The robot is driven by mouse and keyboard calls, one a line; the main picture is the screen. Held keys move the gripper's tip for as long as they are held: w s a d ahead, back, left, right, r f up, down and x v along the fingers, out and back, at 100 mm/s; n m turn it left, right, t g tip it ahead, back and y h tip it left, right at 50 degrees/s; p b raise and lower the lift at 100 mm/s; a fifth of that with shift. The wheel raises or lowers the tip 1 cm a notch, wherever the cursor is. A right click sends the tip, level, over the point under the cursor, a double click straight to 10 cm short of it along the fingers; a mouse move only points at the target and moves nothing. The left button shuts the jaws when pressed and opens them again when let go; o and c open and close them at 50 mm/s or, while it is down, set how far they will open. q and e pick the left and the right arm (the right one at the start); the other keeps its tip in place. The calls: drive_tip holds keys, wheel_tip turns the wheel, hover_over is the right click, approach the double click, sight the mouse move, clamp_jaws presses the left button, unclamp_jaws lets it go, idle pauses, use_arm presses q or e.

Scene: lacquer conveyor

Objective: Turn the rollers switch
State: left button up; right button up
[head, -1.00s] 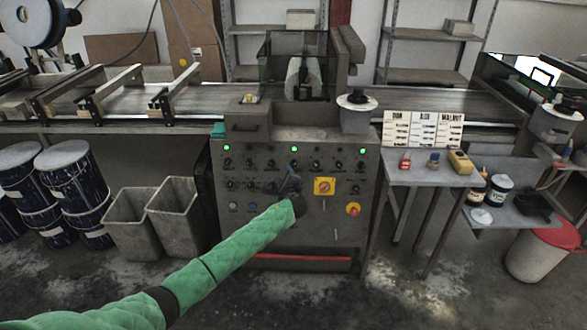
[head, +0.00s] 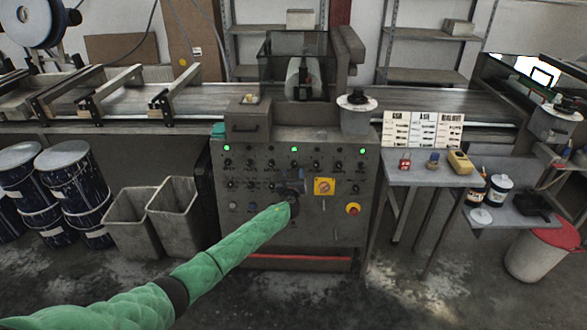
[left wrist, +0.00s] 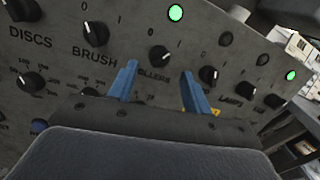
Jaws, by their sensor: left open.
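The rollers switch (left wrist: 160,55) is a black rotary knob with a white pointer mark, above the partly hidden "ROLLERS" label in the left wrist view. In the head view the rollers switch (head: 294,164) is small, below the middle green lamp on the grey control panel (head: 330,226). My left gripper (left wrist: 157,80) has two blue fingers spread apart with nothing between them. The knob shows beyond and between the fingertips, apart from them. In the head view my left gripper (head: 293,182) is in front of the panel, just below the switch. My right gripper is not in view.
A yellow plate with a red switch (head: 324,187) and a red emergency button (head: 353,209) sit to the right. Grey bins (head: 175,212) stand at the left.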

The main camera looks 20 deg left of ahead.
sight(294, 164)
use_arm(q)
drive_tip(key=shift+x, duration=2.35)
drive_tip(key=c, duration=1)
